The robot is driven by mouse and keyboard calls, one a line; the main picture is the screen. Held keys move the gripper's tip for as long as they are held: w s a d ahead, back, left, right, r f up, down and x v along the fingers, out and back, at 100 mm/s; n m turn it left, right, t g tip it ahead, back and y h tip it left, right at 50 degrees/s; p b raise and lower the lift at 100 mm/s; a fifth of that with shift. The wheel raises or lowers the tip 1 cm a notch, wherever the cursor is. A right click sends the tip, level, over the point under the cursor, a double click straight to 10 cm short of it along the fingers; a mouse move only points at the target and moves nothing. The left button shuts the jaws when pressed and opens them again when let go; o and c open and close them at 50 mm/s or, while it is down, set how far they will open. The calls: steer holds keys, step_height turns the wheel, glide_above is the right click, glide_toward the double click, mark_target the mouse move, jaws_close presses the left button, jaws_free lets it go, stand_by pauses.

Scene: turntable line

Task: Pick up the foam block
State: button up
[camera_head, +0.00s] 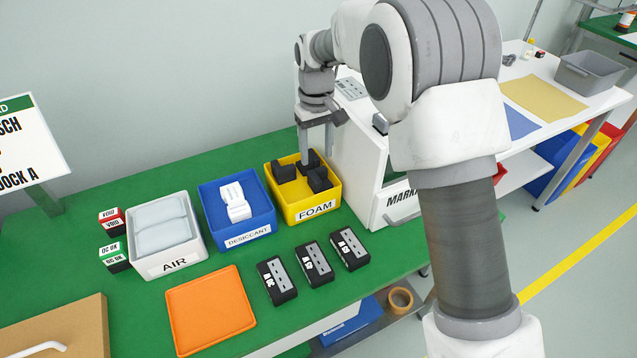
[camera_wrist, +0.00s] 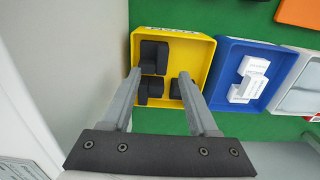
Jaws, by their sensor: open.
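Several black foam blocks (camera_head: 286,171) lie in the yellow bin labelled FOAM (camera_head: 316,211) on the green bench. In the wrist view the foam blocks (camera_wrist: 153,57) sit in the yellow bin (camera_wrist: 204,48), some stacked or leaning together at the left and one at the right partly behind a finger. My gripper (camera_head: 305,150) points down over the bin from its back side. It also shows in the wrist view (camera_wrist: 160,75), open, with its two fingers apart and foam blocks seen between them. I cannot tell whether a finger touches a block.
A blue DESICCANT bin (camera_head: 229,239) and a white AIR bin (camera_head: 172,263) stand left of the foam bin. An orange tray (camera_head: 211,310) and several black labelled devices (camera_head: 313,262) lie in front. A white cabinet (camera_head: 358,165) stands close on the right.

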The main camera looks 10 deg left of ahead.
mark_target(316, 179)
step_height(316, 179, down, 3)
steer(key=shift+r, duration=0.15)
steer(key=f, duration=0.1)
steer(key=f+b, duration=0.1)
steer(key=f, duration=0.2)
steer(key=shift+s+f, duration=0.15)
steer(key=shift+s, duration=0.25)
steer(key=shift+f, duration=0.4)
jaws_close()
